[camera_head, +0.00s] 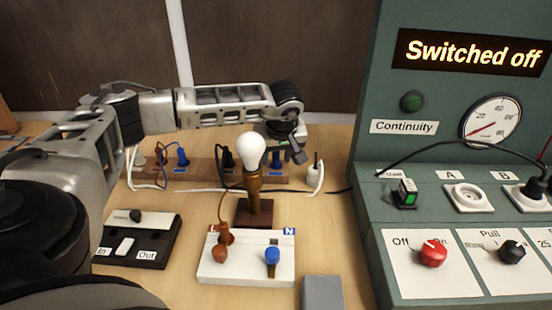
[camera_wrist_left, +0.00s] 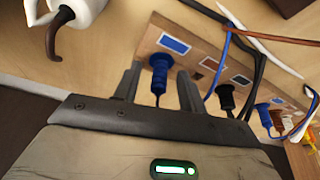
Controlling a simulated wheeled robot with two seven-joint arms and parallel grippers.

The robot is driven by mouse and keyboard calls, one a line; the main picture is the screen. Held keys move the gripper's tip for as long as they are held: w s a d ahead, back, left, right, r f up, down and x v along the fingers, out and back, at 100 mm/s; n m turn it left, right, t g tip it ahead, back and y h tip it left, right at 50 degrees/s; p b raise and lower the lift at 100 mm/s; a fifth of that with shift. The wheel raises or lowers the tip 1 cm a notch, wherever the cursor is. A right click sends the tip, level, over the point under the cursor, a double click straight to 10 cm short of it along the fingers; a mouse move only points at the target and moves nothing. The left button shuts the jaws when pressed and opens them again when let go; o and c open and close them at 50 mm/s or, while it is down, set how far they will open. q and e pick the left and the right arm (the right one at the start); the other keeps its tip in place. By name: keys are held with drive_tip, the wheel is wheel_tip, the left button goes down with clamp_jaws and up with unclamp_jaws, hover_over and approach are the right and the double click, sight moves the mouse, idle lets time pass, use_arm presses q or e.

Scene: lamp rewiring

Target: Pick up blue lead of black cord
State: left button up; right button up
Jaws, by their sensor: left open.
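The blue lead end (camera_wrist_left: 158,70) stands at one end of the wooden rack, with a blue label beside it. In the wrist view it sits between the two fingers of my left gripper (camera_wrist_left: 158,85), which are open on either side of it; I see no clear contact. In the head view my left gripper (camera_head: 285,148) hangs over the rack's right end, partly covering the blue lead end (camera_head: 276,161). A black lead end (camera_wrist_left: 227,98) stands beside it on the rack, and a second blue lead end (camera_wrist_left: 263,115) stands farther along. My right gripper is not in view.
The wooden rack (camera_head: 205,168) holds several lead ends. A lamp with a white bulb (camera_head: 251,150) stands just in front. A white plug (camera_head: 315,177) stands right of the rack. The green test panel (camera_head: 455,180) fills the right. A white terminal block (camera_head: 285,262) lies nearer.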

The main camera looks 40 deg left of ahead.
use_arm(q)
drive_tip(key=shift+a+f, duration=0.1)
drive_tip(key=shift+f, duration=0.1)
clamp_jaws()
drive_tip(key=shift+r, duration=0.15)
